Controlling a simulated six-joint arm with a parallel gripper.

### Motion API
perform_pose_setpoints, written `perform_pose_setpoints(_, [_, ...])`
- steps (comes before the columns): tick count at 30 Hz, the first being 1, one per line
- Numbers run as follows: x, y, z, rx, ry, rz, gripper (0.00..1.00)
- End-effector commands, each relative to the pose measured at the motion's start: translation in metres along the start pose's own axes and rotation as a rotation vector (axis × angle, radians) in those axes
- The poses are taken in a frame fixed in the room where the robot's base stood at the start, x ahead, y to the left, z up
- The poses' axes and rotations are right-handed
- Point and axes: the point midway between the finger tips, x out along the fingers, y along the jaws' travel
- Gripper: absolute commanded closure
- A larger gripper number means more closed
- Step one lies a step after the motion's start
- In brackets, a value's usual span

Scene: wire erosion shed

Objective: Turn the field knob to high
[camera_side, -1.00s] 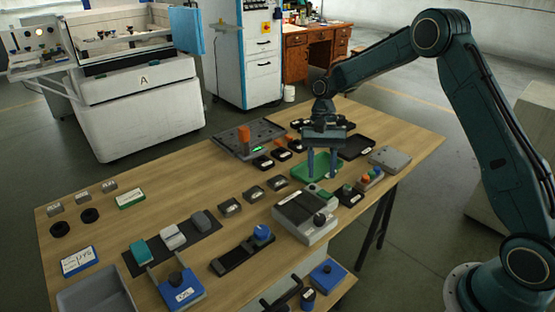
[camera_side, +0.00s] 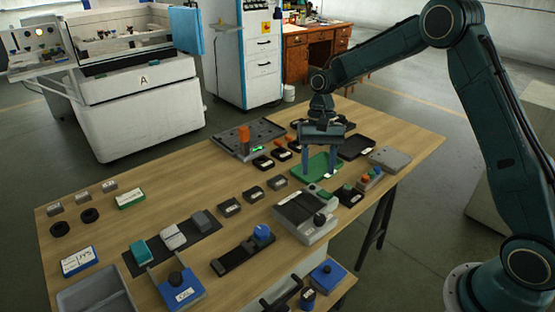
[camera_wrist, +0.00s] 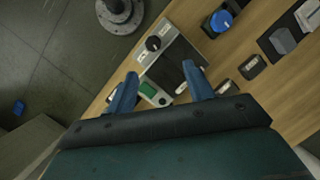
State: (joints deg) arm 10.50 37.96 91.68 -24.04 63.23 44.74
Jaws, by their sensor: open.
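A grey box (camera_side: 303,218) with a dark top plate stands near the table's front edge. A black knob (camera_side: 320,219) sits on its near right corner; it also shows in the wrist view (camera_wrist: 153,43), with small white labels near it. The labels are too small to read, so I cannot tell whether this is the field knob or where it points. A small green screen (camera_wrist: 147,89) is on the box's other end. My gripper (camera_side: 320,170) is open and empty, above the green tray (camera_side: 326,158) behind the box, apart from the knob.
A blue knob on a black base (camera_side: 262,232) is left of the grey box, and a blue box with a knob (camera_side: 181,290) is further left. Small dark blocks (camera_side: 253,192) lie behind. A block with coloured buttons (camera_side: 370,178) is to the right. Bare wood (camera_side: 185,185) lies at left.

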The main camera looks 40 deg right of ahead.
Motion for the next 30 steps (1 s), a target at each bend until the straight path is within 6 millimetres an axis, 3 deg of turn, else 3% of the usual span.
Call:
perform_pose_setpoints(6, [0.005,-0.008,0.024,-0.202,0.121,0.024,0.48])
perform_pose_setpoints(15, [0.007,0.002,0.043,-0.444,0.263,0.115,0.48])
perform_pose_setpoints(30, [0.012,0.005,0.044,-0.493,0.289,0.141,0.48])
